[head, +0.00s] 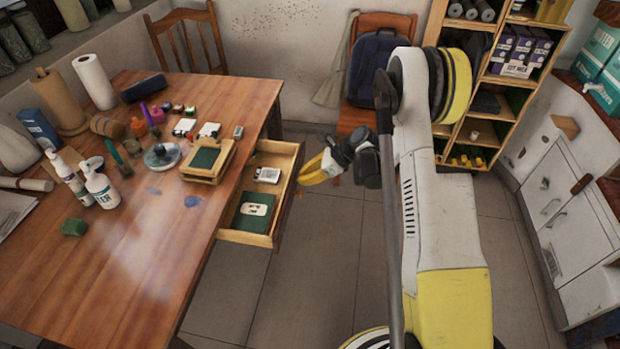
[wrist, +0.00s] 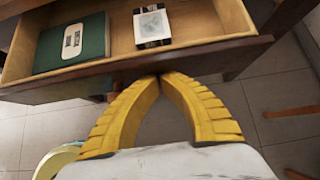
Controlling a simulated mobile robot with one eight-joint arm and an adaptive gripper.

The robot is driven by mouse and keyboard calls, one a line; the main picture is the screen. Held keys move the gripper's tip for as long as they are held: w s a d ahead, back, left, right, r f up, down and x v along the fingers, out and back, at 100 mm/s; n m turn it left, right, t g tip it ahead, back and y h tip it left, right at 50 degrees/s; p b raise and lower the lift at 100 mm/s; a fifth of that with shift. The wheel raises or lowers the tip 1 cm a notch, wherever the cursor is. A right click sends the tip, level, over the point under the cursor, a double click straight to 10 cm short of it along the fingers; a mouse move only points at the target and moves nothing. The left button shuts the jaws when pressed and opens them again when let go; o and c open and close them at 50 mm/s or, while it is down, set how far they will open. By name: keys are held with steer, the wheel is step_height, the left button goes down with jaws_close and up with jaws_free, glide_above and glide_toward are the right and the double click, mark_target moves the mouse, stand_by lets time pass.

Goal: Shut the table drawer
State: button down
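The table drawer (head: 231,236) stands pulled out from the right side of the wooden table (head: 150,257). A green book with a white label (head: 255,210) and a small white item (head: 267,175) lie inside it. In the wrist view the drawer's front panel (wrist: 225,49) runs across the upper part. My gripper (head: 325,166) is just right of the drawer front. In the wrist view its yellow fingers (wrist: 160,78) meet at the tips with nothing between them. The tips are at or very near the drawer front; I cannot tell whether they touch.
The tabletop holds bottles, paper rolls, a wooden tray (head: 222,170) and several small items. A chair with a dark backpack (head: 372,72) stands behind my arm. An open shelf (head: 490,130) and white cabinets (head: 560,198) are on the right. The tiled floor (head: 305,265) before the drawer is clear.

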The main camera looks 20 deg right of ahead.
mark_target(246, 174)
steer(key=w+a, duration=0.3)
steer(key=a, duration=0.2)
steer(key=w+a, duration=0.2)
steer(key=a, duration=0.3)
steer(key=w+a, duration=0.3)
steer(key=a, duration=0.2)
steer(key=shift+w, duration=0.3)
